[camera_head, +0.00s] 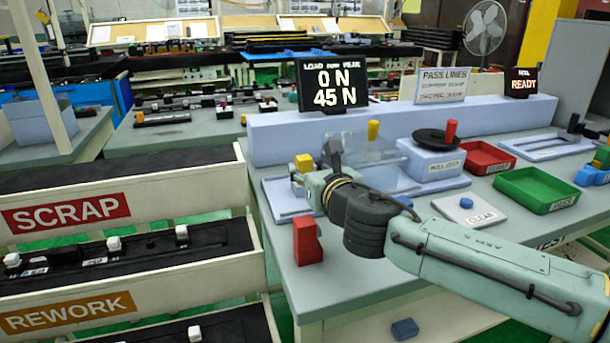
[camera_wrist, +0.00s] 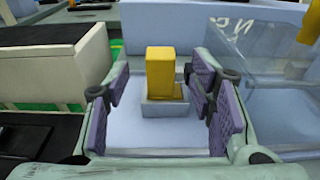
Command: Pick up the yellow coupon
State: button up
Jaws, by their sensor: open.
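A yellow block, which looks like the yellow coupon (camera_wrist: 160,72), stands upright in a small grey holder (camera_wrist: 165,108) on a pale blue plate (camera_wrist: 140,140). My gripper (camera_wrist: 160,90) is open, with its purple-padded fingers to the left and right of the block and visible gaps on both sides. In the head view the block (camera_head: 304,162) shows just beyond my gripper (camera_head: 311,183), partly hidden by it. Another yellow piece (camera_head: 373,130) stands farther right, by a clear shield; yellow also shows at the wrist view's upper right edge.
The clear shield (camera_wrist: 255,60) is close on the right. A red block (camera_head: 307,240) stands at the bench's front left edge. A roll-test box (camera_head: 432,158), a red tray (camera_head: 484,157) and a green tray (camera_head: 538,188) are to the right. Scrap and rework racks (camera_head: 130,220) stand left.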

aim_at(306, 163)
jog(key=p+x, duration=0.1)
jog(key=x, duration=0.4)
jog(key=shift+w+f, duration=0.1)
jog(key=shift+w, duration=0.05)
grip_shut()
dwell(0.5)
